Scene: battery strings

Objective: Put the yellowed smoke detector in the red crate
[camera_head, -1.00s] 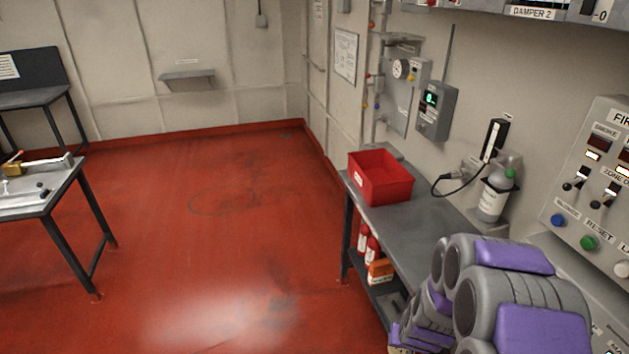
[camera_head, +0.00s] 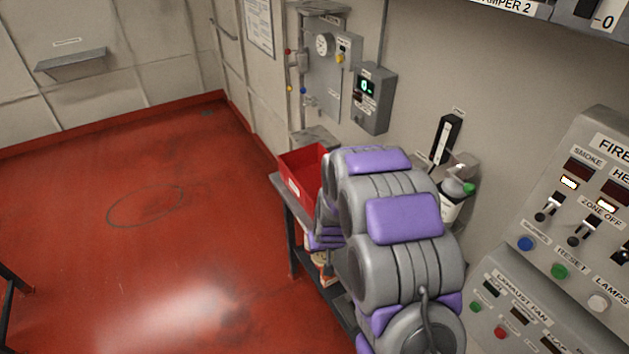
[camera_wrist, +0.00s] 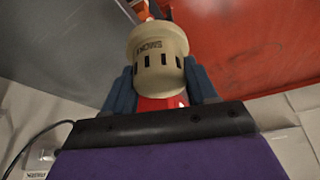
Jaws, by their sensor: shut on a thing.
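The yellowed smoke detector (camera_wrist: 158,58) is a cream, round body with dark slots and lettering, seen in the wrist view. My gripper (camera_wrist: 160,85) is shut on it, with a blue-grey finger on each side. In the head view my arm hides the gripper and the detector. The red crate (camera_head: 303,176) stands on the grey bench, its right part hidden behind my arm. In the wrist view a bit of red shows just below the detector; I cannot tell what it is.
The grey bench (camera_head: 283,189) runs along the right wall. A control panel (camera_head: 560,240) with switches and buttons is at the right. Open red floor (camera_head: 150,240) lies to the left.

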